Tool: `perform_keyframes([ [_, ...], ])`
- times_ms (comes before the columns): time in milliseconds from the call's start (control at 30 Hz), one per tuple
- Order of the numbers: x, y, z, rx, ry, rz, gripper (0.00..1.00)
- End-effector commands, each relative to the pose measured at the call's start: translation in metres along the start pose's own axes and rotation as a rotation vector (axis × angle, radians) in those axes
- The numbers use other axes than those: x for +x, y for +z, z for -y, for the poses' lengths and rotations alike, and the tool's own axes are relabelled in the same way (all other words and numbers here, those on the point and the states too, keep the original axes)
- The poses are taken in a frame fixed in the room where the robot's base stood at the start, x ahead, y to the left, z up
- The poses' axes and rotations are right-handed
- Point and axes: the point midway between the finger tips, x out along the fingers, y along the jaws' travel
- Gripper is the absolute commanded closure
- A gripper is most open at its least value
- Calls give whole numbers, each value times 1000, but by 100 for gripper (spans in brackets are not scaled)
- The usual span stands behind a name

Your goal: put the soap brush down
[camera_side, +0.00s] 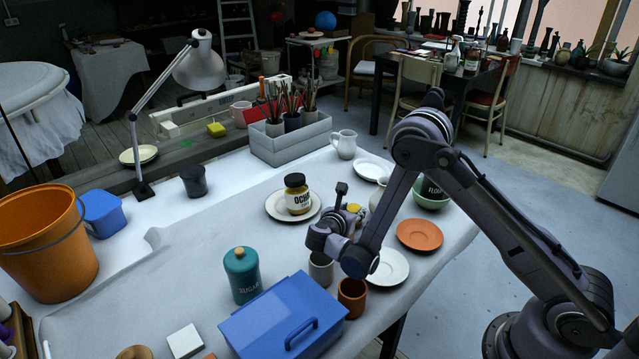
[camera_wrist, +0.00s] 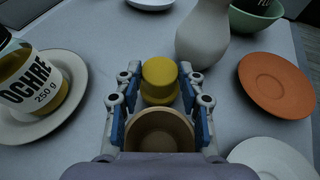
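In the wrist view, the soap brush (camera_wrist: 160,75) shows as a rounded, stepped yellow piece. A round tan shape with a darker middle lies nearer the palm, filling the gap between the blue pads; I cannot tell for sure whether it belongs to the brush. My gripper (camera_wrist: 160,90) has its fingers close on both sides and appears shut on the brush. In the side view, a bit of the yellow brush (camera_side: 353,208) shows behind my gripper (camera_side: 343,216), whose fingers are mostly hidden. I cannot tell its height above the table.
An ochre jar (camera_side: 297,193) on a plate stands left of my gripper, a pale vase (camera_wrist: 203,35) beyond. An orange plate (camera_side: 420,235) and white saucer (camera_side: 390,268) lie right. A grey cup (camera_side: 321,270), brown cup (camera_side: 352,297) and blue box (camera_side: 283,318) are nearer the camera.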

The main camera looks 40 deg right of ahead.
Motion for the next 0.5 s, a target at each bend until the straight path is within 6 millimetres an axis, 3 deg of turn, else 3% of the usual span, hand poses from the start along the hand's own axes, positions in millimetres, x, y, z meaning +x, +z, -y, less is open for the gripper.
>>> perform_keyframes([
  [133,-1,-5,0,1,1,-14,93],
  [167,-1,-5,0,1,1,-15,98],
  [500,-3,0,-1,1,2,-14,98],
])
